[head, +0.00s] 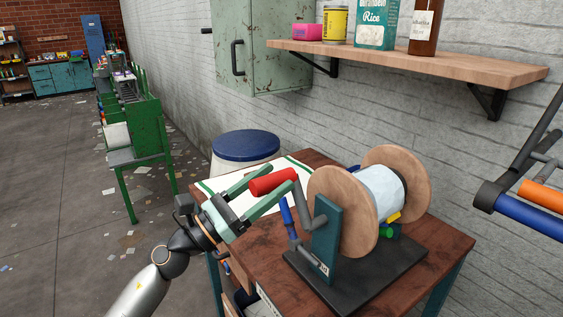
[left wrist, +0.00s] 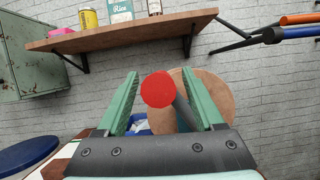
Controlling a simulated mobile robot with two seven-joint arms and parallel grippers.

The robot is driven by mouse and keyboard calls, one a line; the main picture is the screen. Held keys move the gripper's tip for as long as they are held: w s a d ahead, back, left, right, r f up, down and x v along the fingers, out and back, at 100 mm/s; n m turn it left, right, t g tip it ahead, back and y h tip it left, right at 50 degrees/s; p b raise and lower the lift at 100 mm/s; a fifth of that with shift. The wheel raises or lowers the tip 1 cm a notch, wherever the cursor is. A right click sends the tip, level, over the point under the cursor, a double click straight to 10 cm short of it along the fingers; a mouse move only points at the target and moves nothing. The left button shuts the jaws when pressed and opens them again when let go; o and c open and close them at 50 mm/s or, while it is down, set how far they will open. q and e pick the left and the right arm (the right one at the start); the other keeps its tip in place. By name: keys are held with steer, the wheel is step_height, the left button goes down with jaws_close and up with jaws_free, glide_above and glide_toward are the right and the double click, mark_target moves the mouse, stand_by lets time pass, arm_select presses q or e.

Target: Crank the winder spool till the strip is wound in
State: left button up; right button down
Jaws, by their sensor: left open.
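The winder spool has two round wooden flanges (head: 345,213) on a dark base (head: 355,278), with a pale blue-white strip (head: 379,188) wound between them. Its crank is a grey arm (head: 309,207) with a red handle (head: 272,181), standing at the spool's left side. My left gripper (head: 281,176) is open, its green fingers on either side of the red handle. In the left wrist view, the handle's round red end (left wrist: 158,89) shows between the fingers (left wrist: 160,92), with gaps visible on both sides. The wooden flange (left wrist: 208,98) is behind it. My right gripper is out of view.
The winder stands on a brown table (head: 446,240) with a green-edged white sheet (head: 232,205). A blue-lidded bin (head: 246,146) stands behind it. A wall shelf (head: 420,66) hangs above. A dark rack with orange and blue tubes (head: 540,220) juts in at right.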

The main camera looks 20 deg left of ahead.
arm_select(q)
steer(key=shift+p+x, duration=0.4)
steer(key=shift+x, duration=1.1)
jaws_close()
stand_by(0.4)
